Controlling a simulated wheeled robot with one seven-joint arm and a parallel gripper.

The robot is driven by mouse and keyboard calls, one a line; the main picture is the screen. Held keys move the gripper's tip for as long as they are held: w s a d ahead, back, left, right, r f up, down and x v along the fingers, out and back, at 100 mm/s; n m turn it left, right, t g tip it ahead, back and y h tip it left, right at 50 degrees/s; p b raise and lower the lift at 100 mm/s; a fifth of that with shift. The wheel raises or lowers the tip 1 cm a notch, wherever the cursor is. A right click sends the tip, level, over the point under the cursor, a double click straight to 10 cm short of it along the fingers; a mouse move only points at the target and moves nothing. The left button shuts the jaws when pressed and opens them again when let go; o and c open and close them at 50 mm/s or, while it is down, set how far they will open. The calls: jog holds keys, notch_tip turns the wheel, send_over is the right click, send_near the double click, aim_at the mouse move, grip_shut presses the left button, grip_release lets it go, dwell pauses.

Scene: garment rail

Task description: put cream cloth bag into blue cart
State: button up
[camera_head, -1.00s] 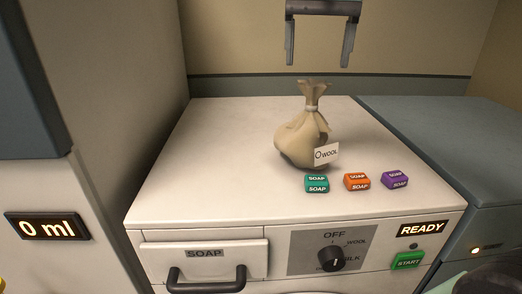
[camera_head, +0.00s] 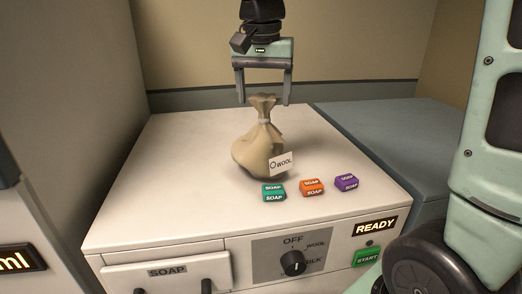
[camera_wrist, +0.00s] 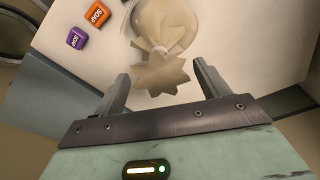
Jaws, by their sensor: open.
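The cream cloth bag (camera_head: 258,143) stands upright on the white washing machine top, tied at its neck, with a white "WOOL" tag on its lower right. My gripper (camera_head: 264,101) is open directly above the bag, its fingertips on either side at about the height of the gathered top. In the wrist view, the bag's star-shaped top (camera_wrist: 158,72) shows between and just beyond the two fingers of my gripper (camera_wrist: 160,85). The fingers do not visibly touch it. No blue cart is in view.
Green (camera_head: 274,192), orange (camera_head: 312,187) and purple (camera_head: 346,182) soap blocks lie in front of the bag. The washing machine (camera_head: 170,190) has a soap drawer, a dial and a "READY" display. A blue-grey unit (camera_head: 390,140) adjoins it on the right.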

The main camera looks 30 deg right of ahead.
aim_at(264, 112)
jog(key=shift+w+d+f+p, duration=0.1)
jog(key=shift+f+p, duration=0.6)
jog(key=shift+f, duration=0.8)
jog(key=shift+w+f+p, duration=0.1)
jog(key=shift+f+p, duration=0.55)
jog(key=shift+f, duration=0.85)
grip_shut()
